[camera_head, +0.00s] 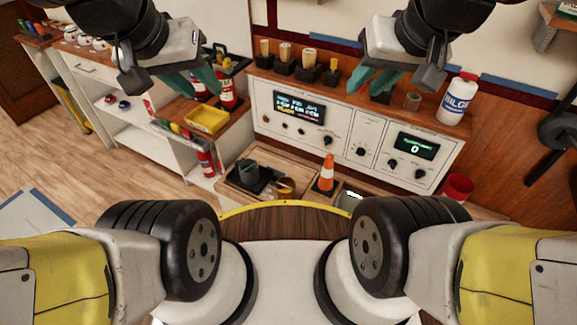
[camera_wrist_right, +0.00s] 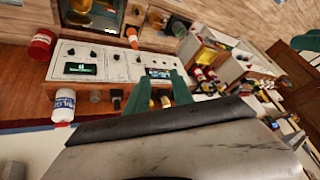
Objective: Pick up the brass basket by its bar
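A small round brass-coloured thing (camera_head: 286,187), most likely the brass basket, sits in a wooden tray (camera_head: 235,198) low in the middle of the head view. It is small there, and I cannot make out its bar. A golden rounded shape also shows near the top of the right wrist view (camera_wrist_right: 158,19). My left gripper (camera_head: 192,82) is open and empty, up left of the tray. My right gripper (camera_head: 382,84) is open and empty, in front of the panel's top; its parted green fingers also show in the right wrist view (camera_wrist_right: 160,84).
A white control panel (camera_head: 345,145) stands behind the tray. An orange cone (camera_head: 328,172) is right of the brass thing, and a dark box (camera_head: 250,174) is left of it. A yellow bin (camera_head: 207,118), a white bottle (camera_head: 458,98) and a red cup (camera_head: 457,187) stand around.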

